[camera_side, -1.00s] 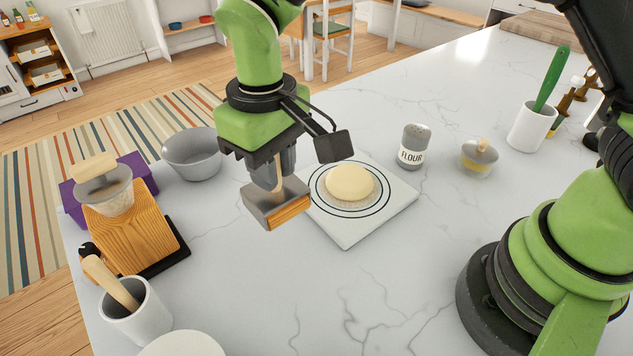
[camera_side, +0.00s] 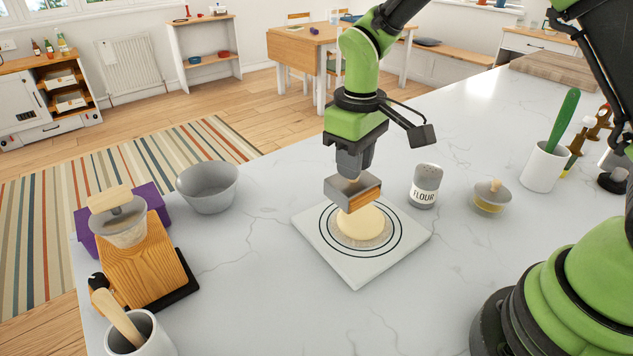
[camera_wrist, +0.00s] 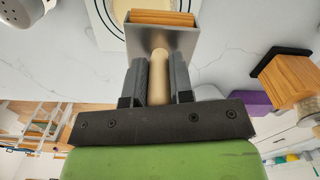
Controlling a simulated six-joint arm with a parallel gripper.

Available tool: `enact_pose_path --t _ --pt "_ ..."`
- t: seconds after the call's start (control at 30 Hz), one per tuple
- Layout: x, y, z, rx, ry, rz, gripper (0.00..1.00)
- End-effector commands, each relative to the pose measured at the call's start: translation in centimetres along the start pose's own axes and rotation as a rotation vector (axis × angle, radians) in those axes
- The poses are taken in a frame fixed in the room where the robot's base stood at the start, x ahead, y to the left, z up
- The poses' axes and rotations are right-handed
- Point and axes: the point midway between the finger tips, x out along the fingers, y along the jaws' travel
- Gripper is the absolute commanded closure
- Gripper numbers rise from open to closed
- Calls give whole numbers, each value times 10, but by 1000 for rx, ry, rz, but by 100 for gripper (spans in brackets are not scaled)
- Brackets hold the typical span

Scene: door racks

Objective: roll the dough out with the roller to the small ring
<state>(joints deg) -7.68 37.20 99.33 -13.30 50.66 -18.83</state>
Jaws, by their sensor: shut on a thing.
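The dough (camera_side: 362,224) is a pale round disc in the middle of a white board (camera_side: 354,273) marked with dark rings. The small ring (camera_side: 393,232) lies around the dough, with a larger ring outside it. My gripper (camera_side: 353,166) is shut on the wooden handle (camera_wrist: 159,78) of the roller (camera_side: 350,190), which has a grey metal frame and a wooden part below. The roller is over the far part of the dough and hides some of it. I cannot tell whether they touch. In the wrist view the roller (camera_wrist: 162,42) hides much of the board.
A grey bowl (camera_side: 208,190) and a wooden block (camera_side: 150,265) are at left. A white pot (camera_side: 542,165) stands at far right. The counter in front of the board is clear.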

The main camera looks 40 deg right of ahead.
Motion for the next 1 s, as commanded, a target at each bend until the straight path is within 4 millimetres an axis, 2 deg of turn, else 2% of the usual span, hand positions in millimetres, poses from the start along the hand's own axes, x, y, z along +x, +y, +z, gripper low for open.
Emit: enact_pose_path --t 0.03,0.1,0.2,0.6,1.0 --pt "0 12 4 6 2 0 100" --pt "1 22 7 3 1 0 100" --pt "5 27 9 -1 1 1 100" --pt "39 27 9 -2 1 1 100" --pt "45 27 9 -2 3 1 100"
